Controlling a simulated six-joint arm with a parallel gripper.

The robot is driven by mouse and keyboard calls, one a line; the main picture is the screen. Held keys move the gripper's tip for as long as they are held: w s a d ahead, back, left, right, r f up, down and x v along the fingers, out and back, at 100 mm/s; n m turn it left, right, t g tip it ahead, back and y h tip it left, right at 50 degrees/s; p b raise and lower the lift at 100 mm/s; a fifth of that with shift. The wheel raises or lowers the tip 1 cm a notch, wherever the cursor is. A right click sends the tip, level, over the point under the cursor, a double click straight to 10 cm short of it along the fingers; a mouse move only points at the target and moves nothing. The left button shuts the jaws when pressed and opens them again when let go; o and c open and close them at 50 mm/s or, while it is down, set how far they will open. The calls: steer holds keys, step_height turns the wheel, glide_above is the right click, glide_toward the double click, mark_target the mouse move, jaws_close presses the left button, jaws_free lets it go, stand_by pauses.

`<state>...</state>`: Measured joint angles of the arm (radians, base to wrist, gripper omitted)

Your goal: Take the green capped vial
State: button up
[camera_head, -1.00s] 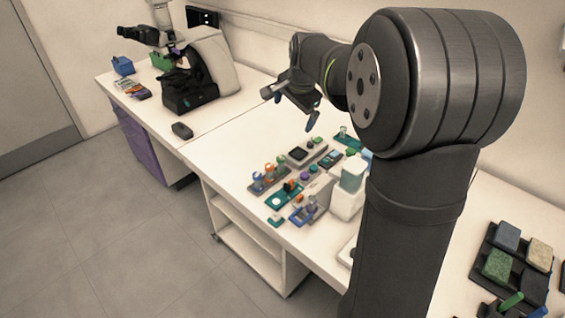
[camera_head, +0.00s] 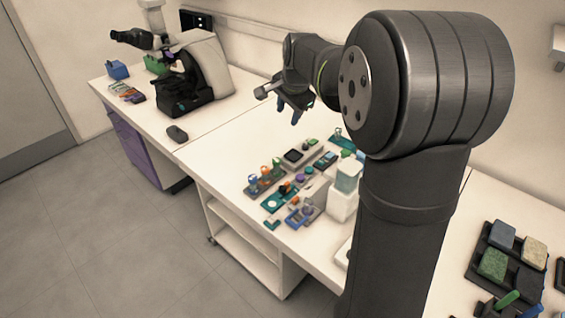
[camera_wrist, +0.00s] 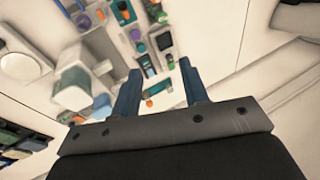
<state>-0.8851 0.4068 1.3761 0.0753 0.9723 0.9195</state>
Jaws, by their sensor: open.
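My gripper (camera_head: 289,111) is open and empty, held above the back of the bench, with its two blue fingers pointing down. In the wrist view my gripper (camera_wrist: 160,68) shows its fingers spread apart, with small items well below and beyond them. Several small green pieces are among these items: a green round top (camera_head: 312,142) behind the grey device, another green top (camera_head: 282,160) in the rack row, and a green piece (camera_wrist: 162,18) in the wrist view. All are too small or blurred to tell which is the green capped vial.
A grey device with a dark screen (camera_head: 294,155), a teal tray (camera_head: 271,203) and a white bottle-like unit (camera_head: 343,200) crowd the bench's front right. A microscope (camera_head: 195,75) stands far left. The bench left of the items is clear.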

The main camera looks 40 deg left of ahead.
steer(key=w+a+f+m+g+h, duration=0.1)
steer(key=w+a+f+m+h, duration=0.1)
steer(key=w+a+f+m, duration=0.35)
steer(key=m+g+h, duration=0.1)
steer(key=m+h, duration=0.1)
steer(key=m, duration=0.9)
glide_above(277, 160)
step_height(277, 160, down, 8)
step_height(277, 160, down, 10)
steer(key=shift+s+d+f, duration=0.1)
steer(key=shift+s+f, duration=0.05)
steer(key=shift+f, duration=3.2)
steer(key=shift+w, duration=0.2)
steer(key=c, duration=0.7)
steer(key=shift+c, duration=0.2)
steer(key=shift+r, duration=0.15)
